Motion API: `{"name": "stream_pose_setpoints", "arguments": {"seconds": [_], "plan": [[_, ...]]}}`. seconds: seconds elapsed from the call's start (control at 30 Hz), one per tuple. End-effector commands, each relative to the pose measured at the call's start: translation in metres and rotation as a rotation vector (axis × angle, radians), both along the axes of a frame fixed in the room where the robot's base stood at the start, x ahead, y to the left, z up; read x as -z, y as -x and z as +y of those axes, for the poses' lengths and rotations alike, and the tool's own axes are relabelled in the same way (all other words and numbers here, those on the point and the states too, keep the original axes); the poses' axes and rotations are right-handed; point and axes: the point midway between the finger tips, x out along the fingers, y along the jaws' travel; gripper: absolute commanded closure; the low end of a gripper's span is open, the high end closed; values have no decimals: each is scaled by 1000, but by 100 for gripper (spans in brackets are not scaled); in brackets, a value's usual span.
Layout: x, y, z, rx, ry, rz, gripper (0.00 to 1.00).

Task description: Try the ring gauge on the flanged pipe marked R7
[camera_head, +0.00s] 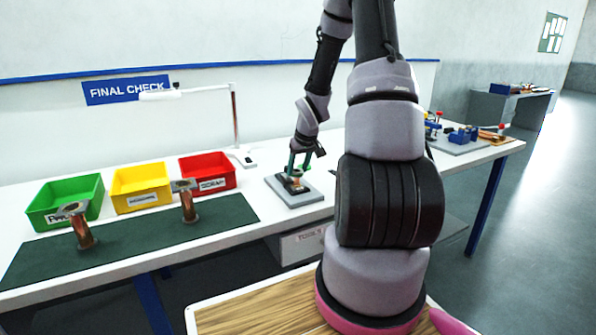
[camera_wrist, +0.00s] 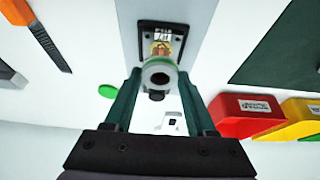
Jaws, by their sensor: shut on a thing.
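My gripper (camera_wrist: 160,92) is shut on the ring gauge (camera_wrist: 158,67), a grey ring with a dark hole and a green edge between the two fingers. In the head view my gripper (camera_head: 299,167) is low over a grey base plate (camera_head: 298,198) on the bench. A copper-coloured piece (camera_wrist: 160,48) shows beyond the ring over a black square plate. I cannot tell whether the ring touches it. Two flanged pipes with copper bodies and grey flanges stand on the green mat: one at left (camera_head: 83,230), one at right (camera_head: 188,205). No R7 marking is readable on either.
Green (camera_head: 68,200), yellow (camera_head: 140,186) and red (camera_head: 208,172) bins stand behind the dark green mat (camera_head: 150,241). Blue fixtures (camera_head: 462,134) are at the bench's right. White bench is bare between mat and base plate.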

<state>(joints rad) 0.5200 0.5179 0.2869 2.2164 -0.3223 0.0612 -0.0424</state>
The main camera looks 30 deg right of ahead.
Motion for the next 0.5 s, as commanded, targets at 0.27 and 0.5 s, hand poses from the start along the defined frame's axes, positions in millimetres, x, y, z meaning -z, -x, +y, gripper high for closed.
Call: {"name": "stream_pose_setpoints", "arguments": {"seconds": [0.27, 0.5], "plan": [[-9, 0, 0, 1, 0, -1, 100], [-16, 0, 0, 1, 1, -1, 100]]}}
